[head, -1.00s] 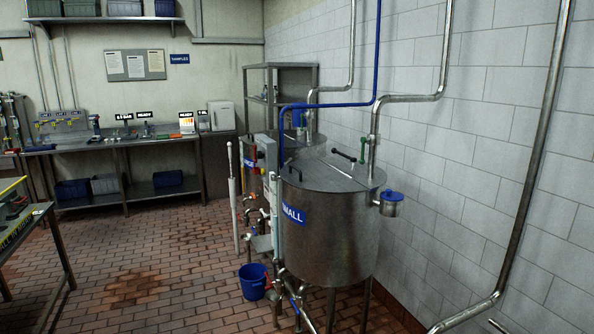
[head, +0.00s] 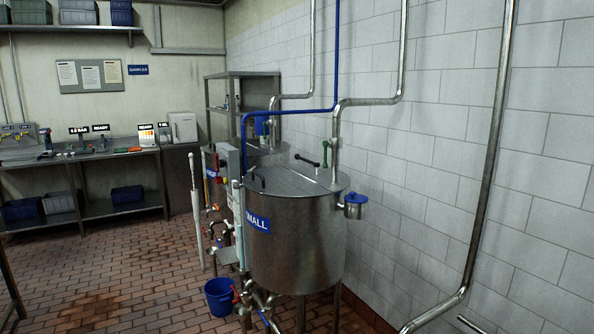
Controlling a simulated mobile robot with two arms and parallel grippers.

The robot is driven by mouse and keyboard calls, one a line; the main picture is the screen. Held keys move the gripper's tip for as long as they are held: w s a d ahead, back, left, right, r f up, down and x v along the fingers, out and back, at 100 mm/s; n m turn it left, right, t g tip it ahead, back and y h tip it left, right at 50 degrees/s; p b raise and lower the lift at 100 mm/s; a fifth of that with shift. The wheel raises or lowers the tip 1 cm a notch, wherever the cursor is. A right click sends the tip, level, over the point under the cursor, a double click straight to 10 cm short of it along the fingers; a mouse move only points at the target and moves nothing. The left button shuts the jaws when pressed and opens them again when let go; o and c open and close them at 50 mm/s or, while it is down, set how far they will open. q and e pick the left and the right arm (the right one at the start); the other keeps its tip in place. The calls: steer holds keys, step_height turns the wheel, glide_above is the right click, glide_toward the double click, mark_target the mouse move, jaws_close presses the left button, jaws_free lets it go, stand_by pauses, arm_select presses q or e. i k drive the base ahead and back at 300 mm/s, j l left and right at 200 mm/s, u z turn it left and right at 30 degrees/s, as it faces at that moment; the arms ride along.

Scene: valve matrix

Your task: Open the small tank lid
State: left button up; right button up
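The small tank (head: 296,245) is a round steel vessel with a blue SMALL label (head: 257,222) on its side. It stands on legs in the middle of the head view, near the tiled wall. Its lid (head: 290,181) is flat steel and lies down on the top. A dark handle (head: 258,179) stands at the lid's left edge. A black bar (head: 307,160) and a green-handled fitting (head: 325,153) show at the back of the top. Neither of my grippers is in view.
Another tank (head: 216,178) stands behind, at the left. A blue bucket (head: 219,297) is on the floor at the small tank's front left. A blue-lidded pot (head: 354,206) sticks out at its right. Pipes run up the wall. The tiled floor (head: 125,270) at left is open.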

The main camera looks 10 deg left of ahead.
mark_target(278, 181)
steer(key=i+j+z, duration=0.35)
steer(key=j+z, duration=0.2)
steer(key=j, duration=0.2)
steer(key=i+j+z, duration=0.1)
steer(key=j+z, duration=0.15)
steer(key=j, duration=0.15)
